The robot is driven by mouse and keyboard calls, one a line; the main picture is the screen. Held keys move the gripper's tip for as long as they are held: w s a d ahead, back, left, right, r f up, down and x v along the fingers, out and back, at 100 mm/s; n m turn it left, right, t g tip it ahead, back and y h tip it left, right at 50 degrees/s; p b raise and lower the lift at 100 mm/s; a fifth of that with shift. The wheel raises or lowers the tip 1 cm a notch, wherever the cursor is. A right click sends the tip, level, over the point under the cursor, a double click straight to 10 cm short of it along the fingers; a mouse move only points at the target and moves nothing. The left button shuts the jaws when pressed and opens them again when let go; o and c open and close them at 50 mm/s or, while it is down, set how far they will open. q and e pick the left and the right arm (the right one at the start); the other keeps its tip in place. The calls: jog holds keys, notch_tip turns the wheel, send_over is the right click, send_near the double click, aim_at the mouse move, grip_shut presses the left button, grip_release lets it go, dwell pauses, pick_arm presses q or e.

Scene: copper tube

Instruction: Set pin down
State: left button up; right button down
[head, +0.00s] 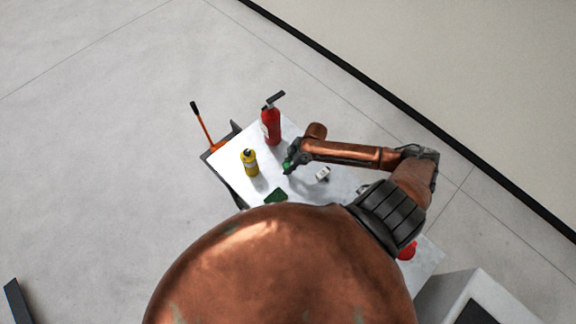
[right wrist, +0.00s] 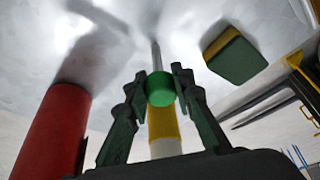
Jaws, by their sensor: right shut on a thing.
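The pin has a green head (right wrist: 160,88) and a thin grey metal shaft (right wrist: 155,55). My right gripper (right wrist: 160,90) is shut on the green head, with a dark finger on either side. In the wrist view, which shows the table at the top, the shaft points toward the white tabletop. I cannot tell whether its tip touches. In the head view my right gripper (head: 289,165) is over the table (head: 232,153), right of a yellow bottle, and the pin is small and green there. My left gripper is not in view.
The yellow bottle (head: 250,163) and a red extinguisher (head: 271,126) stand near the gripper. A green sponge-like block (head: 276,195) and a small white item (head: 323,174) lie on the table. An orange-and-black tool (head: 203,128) is past the left edge.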

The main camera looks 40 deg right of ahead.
jog(key=c, duration=1.7)
grip_release()
jog(key=shift+f, duration=0.1)
jog(key=shift+o, duration=0.2)
jog(key=v, duration=1.2)
